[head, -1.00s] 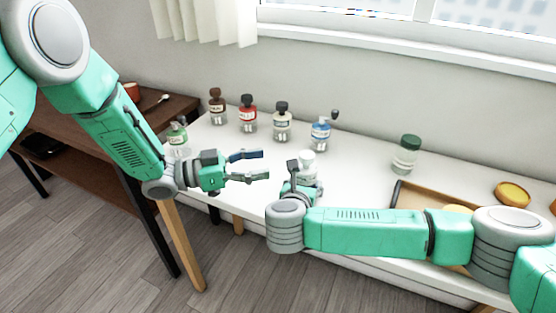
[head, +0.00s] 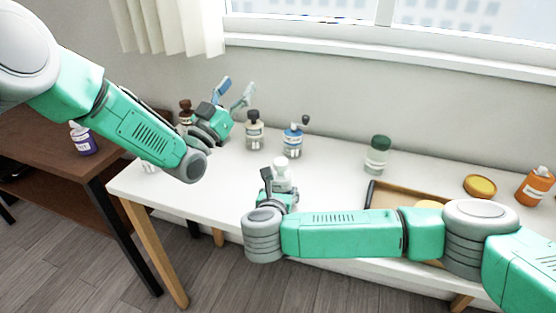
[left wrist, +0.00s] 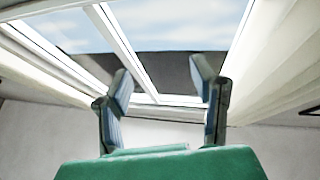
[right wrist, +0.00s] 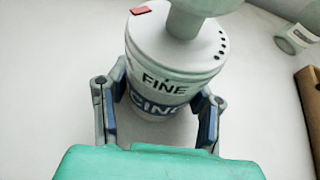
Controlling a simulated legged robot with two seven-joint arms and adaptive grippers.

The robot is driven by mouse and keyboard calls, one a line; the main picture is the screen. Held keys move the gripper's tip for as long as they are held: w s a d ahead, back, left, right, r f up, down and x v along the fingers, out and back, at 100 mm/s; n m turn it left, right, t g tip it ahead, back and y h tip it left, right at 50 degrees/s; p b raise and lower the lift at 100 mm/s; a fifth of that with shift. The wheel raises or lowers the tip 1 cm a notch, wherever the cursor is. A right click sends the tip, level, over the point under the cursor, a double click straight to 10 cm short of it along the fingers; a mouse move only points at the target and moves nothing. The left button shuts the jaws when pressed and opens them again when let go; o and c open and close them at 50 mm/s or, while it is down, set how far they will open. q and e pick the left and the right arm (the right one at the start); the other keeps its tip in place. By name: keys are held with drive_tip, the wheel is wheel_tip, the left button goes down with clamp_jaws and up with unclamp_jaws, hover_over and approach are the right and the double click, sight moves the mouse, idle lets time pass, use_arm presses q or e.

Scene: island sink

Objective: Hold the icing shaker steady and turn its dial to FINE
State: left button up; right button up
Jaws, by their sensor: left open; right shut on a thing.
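The icing shaker (head: 281,172) stands on the white table. In the right wrist view the shaker (right wrist: 165,92) shows a white top with a knob, the word FINE on its upper band and a blue label below. A red mark sits at the top's left edge and several dark dots at its right. My right gripper (right wrist: 160,103) is shut around the shaker's body; in the head view this gripper (head: 270,185) is partly hidden by its own wrist. My left gripper (head: 236,88) is open and empty, raised above the back left bottles, fingers pointing up. In its wrist view this gripper (left wrist: 160,85) faces the window.
Bottles with a black cap (head: 254,132) and a blue label (head: 292,138) stand behind the shaker. A green-capped jar (head: 377,155) and a wooden tray (head: 372,192) are to the right. A purple bottle (head: 83,140) is on the brown table.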

use_arm(q)
drive_tip(key=w+a+r+n+t+y, duration=0.2)
drive_tip(key=w+r+n+t+y, duration=0.25)
drive_tip(key=n+y, duration=0.35)
drive_tip(key=n+g+y, duration=0.4)
drive_tip(key=n+g, duration=0.9)
drive_tip(key=g, duration=1.2)
approach(281, 161)
drive_tip(key=shift+t, duration=0.25)
wheel_tip(281, 161, down, 10)
drive_tip(key=shift+s+r, duration=0.1)
drive_tip(key=c, duration=1.1)
